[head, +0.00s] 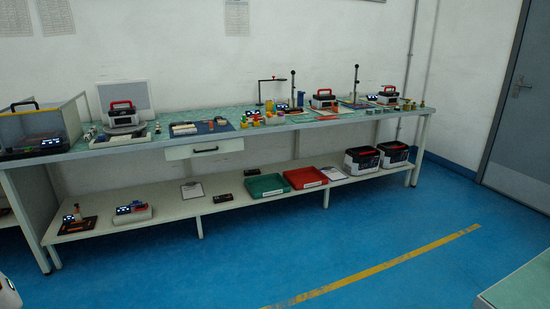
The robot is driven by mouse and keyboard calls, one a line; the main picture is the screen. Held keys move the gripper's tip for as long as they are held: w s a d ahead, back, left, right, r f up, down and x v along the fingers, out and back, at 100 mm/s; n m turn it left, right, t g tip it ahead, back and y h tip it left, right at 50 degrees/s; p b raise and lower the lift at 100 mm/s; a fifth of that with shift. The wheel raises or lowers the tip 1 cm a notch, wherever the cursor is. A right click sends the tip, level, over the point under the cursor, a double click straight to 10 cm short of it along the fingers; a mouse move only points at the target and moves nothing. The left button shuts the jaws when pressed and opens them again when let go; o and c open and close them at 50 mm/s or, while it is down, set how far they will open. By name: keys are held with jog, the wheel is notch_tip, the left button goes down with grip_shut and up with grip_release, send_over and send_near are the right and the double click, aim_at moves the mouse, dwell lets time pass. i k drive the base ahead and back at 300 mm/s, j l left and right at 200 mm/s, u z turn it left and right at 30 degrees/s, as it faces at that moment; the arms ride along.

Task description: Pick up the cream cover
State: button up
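The bench runs along the wall, crowded with devices with red handles (122,113), two black stands (293,85) and small parts. Its lower shelf holds a green tray (266,194), a red tray (327,183) and two black-and-white cases (362,169). The blue floor (230,262) in front is clear.

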aim_at(190, 126)
jog(key=i+l, duration=0.1)
jog(key=i, duration=2.45)
jog(key=i+u, duration=0.3)
